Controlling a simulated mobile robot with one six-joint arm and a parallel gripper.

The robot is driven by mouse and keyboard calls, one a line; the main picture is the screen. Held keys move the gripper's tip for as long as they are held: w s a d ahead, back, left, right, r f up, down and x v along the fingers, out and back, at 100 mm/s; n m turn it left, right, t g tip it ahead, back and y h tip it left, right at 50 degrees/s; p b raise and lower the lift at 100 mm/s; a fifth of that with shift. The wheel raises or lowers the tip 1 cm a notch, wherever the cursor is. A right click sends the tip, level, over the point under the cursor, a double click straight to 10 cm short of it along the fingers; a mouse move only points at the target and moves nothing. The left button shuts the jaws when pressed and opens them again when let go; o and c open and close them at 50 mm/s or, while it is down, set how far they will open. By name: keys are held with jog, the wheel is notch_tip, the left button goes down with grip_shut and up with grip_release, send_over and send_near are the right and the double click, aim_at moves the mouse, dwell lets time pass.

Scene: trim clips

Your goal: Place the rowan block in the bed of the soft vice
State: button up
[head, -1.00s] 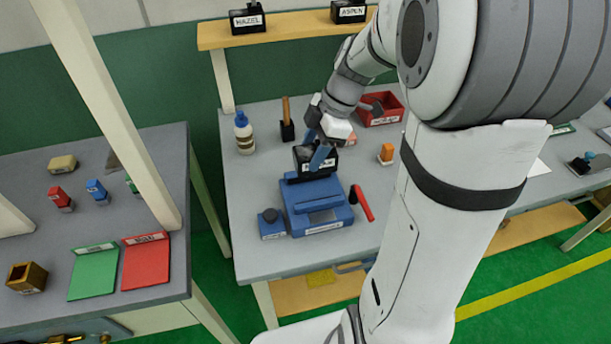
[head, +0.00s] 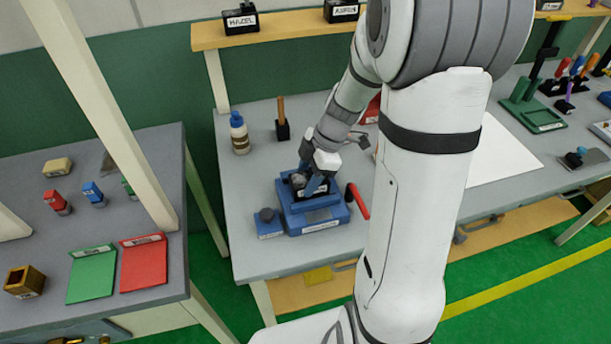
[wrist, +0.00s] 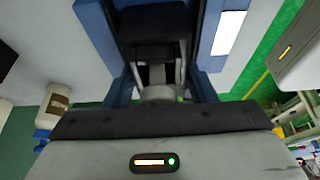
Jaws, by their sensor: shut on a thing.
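The black block (head: 298,181), its label too small to read, is between the blue fingers of my gripper (head: 318,183), in the blue soft vice (head: 318,217) or just above it. My gripper is shut on it. I cannot tell whether the block touches the bed. In the wrist view, the dark block (wrist: 152,28) fills the space between the fingers. My gripper hides part of the block and the upper vice.
A small blue labelled piece (head: 268,223) stands left of the vice, and a red handle (head: 359,202) right of it. A bottle (head: 239,133) and a wooden-handled tool (head: 282,118) stand behind. A white sheet (head: 495,153) lies right of my arm.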

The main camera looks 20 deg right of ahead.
jog(key=o, duration=1.1)
jog(key=shift+c, duration=0.2)
jog(key=shift+r, duration=0.15)
jog(key=v, duration=1.1)
jog(key=shift+d+r, duration=0.2)
jog(key=shift+r, duration=0.1)
jog(key=s+a+m+t+h, duration=0.1)
jog(key=s+a+m+h, duration=0.1)
jog(key=s+m, duration=0.5)
jog(key=s+a+m+t+h, duration=0.2)
jog(key=s+m, duration=0.5)
jog(key=m, duration=0.4)
jog(key=shift+a+r, duration=0.3)
jog(key=shift+r, duration=0.15)
jog(key=shift+s, duration=0.1)
